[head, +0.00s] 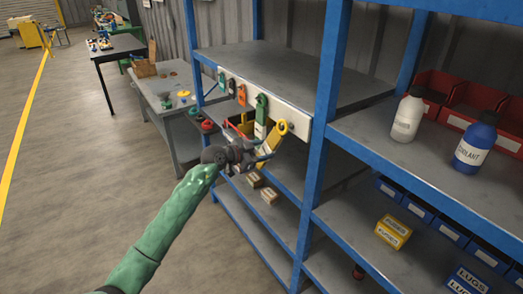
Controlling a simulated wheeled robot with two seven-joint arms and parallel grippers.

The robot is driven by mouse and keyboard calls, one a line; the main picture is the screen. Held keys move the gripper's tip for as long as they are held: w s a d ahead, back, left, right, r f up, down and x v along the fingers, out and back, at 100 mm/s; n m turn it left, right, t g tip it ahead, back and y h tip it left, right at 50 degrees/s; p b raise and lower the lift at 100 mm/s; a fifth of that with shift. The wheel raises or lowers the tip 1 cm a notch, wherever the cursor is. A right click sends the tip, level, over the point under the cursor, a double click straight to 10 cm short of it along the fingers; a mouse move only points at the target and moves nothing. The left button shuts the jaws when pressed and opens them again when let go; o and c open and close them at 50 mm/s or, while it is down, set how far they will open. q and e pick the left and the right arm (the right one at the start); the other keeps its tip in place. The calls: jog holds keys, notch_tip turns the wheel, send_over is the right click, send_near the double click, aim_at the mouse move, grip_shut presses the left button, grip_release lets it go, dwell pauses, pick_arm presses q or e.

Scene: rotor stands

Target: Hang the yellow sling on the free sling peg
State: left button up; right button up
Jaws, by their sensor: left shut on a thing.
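The yellow sling (271,141) is in my left gripper (265,152), which is shut on it below its top loop. The loop stands up in front of the right end of the white peg rail (298,116). I cannot tell whether it is around a peg or only in front of the rail. A free peg cannot be made out. My right gripper is not in view.
The rail sits on a blue-framed shelf (328,110) whose post stands just right of the yellow sling. Small boxes (268,195) lie on a lower shelf. A white bottle (407,116) and a blue bottle (474,142) stand right. Open floor lies left.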

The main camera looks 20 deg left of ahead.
pick_arm(q)
jog(key=shift+p+x, duration=0.4)
jog(key=shift+x, duration=0.35)
jog(key=shift+f+p, duration=0.35)
jog(key=shift+p, duration=0.25)
dwell(0.3)
jog(key=o, duration=1.2)
jog(key=shift+s, duration=0.1)
